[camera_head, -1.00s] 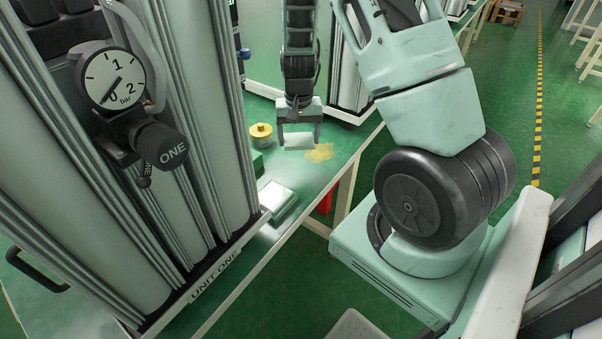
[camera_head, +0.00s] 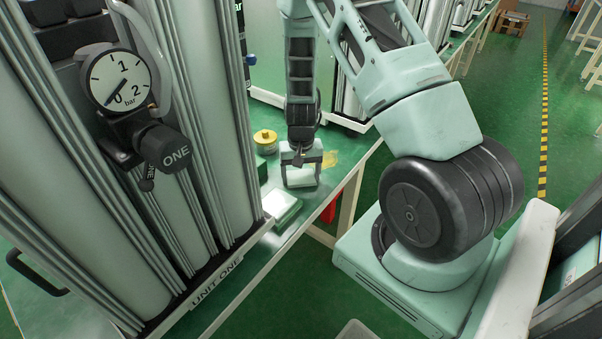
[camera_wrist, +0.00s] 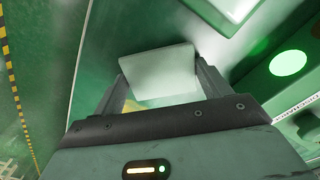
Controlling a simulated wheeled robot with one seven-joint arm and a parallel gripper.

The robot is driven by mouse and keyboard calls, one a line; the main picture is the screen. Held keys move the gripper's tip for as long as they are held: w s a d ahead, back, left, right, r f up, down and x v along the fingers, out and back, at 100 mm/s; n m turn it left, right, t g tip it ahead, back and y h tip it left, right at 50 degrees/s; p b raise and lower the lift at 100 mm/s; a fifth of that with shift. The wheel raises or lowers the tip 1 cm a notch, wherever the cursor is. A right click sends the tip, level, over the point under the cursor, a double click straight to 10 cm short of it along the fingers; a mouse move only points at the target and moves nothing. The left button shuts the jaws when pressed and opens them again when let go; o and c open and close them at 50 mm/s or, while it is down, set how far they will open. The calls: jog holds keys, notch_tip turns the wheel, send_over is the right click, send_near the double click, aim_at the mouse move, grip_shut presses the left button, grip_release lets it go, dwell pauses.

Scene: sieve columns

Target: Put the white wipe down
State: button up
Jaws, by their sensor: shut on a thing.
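The white wipe (camera_head: 300,177) is a small pale folded block in my gripper (camera_head: 300,165), low over the green bench top (camera_head: 325,190). In the wrist view the wipe (camera_wrist: 160,72) sits between the two fingers of my gripper (camera_wrist: 162,88), which are shut on its sides. I cannot tell whether the wipe touches the bench. A yellow patch (camera_head: 329,159) on the bench lies just behind and right of my gripper; part of it is hidden by the gripper.
A stack of white pads (camera_head: 281,208) lies on the bench in front of my gripper, near the column unit (camera_head: 215,120). A yellow-lidded jar (camera_head: 265,142) stands behind left. A pressure gauge (camera_head: 120,80) is on the unit. Some bare bench lies around the gripper.

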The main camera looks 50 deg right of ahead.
aim_at(301, 176)
jog(key=shift+f, duration=0.2)
jog(key=o, duration=1)
jog(key=shift+c, duration=0.2)
jog(key=shift+s, duration=0.1)
jog(key=shift+s+d+f, duration=0.1)
jog(key=shift+r, duration=0.35)
notch_tip(301, 176, up, 12)
jog(key=shift+w, duration=0.2)
